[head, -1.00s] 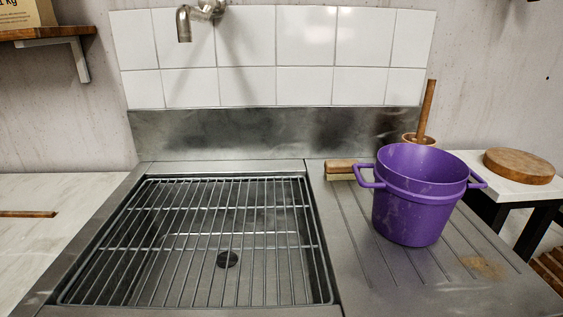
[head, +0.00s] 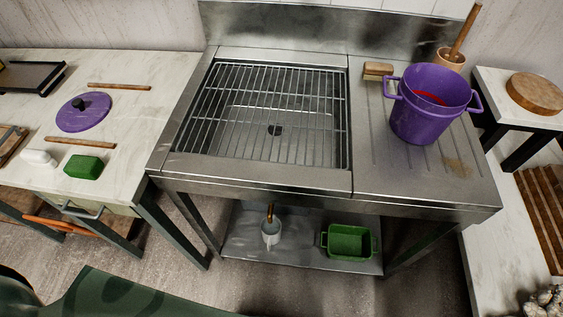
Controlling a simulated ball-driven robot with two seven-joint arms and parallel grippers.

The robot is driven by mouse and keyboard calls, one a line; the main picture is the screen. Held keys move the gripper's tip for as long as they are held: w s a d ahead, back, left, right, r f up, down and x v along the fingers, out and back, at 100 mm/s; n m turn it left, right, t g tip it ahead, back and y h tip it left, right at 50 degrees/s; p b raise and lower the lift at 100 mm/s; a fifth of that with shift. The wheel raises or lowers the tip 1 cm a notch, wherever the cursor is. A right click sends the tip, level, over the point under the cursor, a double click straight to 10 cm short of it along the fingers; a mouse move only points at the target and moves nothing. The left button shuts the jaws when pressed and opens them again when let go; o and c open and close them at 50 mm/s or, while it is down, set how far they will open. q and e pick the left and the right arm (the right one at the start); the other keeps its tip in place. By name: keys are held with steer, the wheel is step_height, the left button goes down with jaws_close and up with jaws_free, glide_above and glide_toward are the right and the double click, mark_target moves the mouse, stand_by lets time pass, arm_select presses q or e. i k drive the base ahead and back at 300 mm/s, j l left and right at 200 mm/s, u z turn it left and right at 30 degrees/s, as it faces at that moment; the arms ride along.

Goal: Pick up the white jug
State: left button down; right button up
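A small white vessel (head: 271,234) that looks like the white jug stands on the lower shelf under the sink. Something brown sticks up at its top; I cannot tell whether it is part of the vessel or a tool in it. A handle is not clear at this size. Neither of my grippers shows in the head view.
A green tub (head: 348,243) stands right of the vessel on the steel shelf (head: 300,258). Sink legs flank the shelf, and the sink's front edge overhangs it. A purple pot (head: 428,118) stands on the drainboard. The left counter (head: 130,125) holds a purple lid (head: 84,113) and a green block (head: 84,167).

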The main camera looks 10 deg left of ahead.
mark_target(272, 233)
steer(key=k+l, duration=0.2)
steer(key=k, duration=0.25)
steer(key=k+l, duration=0.2)
steer(key=k, duration=0.3)
steer(key=k+l, duration=0.25)
steer(key=k, duration=0.2)
